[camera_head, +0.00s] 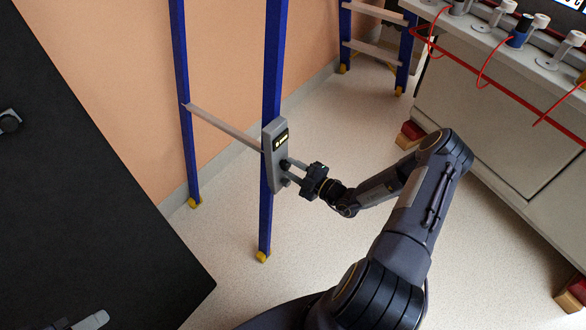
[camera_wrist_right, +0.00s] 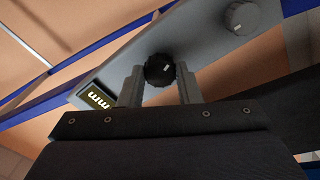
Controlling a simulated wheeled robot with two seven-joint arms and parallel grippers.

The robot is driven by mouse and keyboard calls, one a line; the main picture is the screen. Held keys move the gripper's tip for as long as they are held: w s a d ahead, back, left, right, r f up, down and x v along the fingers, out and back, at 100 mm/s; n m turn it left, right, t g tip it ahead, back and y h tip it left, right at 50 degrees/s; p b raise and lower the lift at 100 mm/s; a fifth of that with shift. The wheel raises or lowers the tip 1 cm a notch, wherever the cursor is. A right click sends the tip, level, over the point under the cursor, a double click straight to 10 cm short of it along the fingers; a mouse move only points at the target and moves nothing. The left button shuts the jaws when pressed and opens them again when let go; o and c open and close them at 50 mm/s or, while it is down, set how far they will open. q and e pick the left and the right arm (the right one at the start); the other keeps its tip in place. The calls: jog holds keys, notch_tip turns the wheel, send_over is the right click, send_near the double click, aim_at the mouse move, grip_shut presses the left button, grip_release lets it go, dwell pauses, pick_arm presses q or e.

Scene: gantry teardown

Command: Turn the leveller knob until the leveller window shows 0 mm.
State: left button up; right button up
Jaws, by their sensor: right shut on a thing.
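The leveller is a grey upright box (camera_head: 269,178) fixed on a blue post. Its dark window (camera_head: 281,139) shows yellowish characters too small to read in the head view. A black ribbed leveller knob (camera_wrist_right: 160,70) with a white mark sits on the box's face. My right gripper (camera_head: 289,173) reaches the box from the right. It is shut on the black knob, with one finger on each side. My left gripper is not in view.
A second, grey knob (camera_wrist_right: 241,17) sits further along the box. A blue frame (camera_head: 183,100) with a crossbar stands by the orange wall. A black panel (camera_head: 80,200) fills the left. A bench (camera_head: 480,110) with a red cable is at the right. Floor between is clear.

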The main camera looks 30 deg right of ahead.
jog(key=shift+f, duration=0.1)
jog(key=o, duration=1)
jog(key=shift+c, duration=0.2)
jog(key=shift+s, duration=0.1)
jog(key=v, duration=0.7)
jog(key=shift+s+d, duration=0.2)
jog(key=shift+s, duration=0.15)
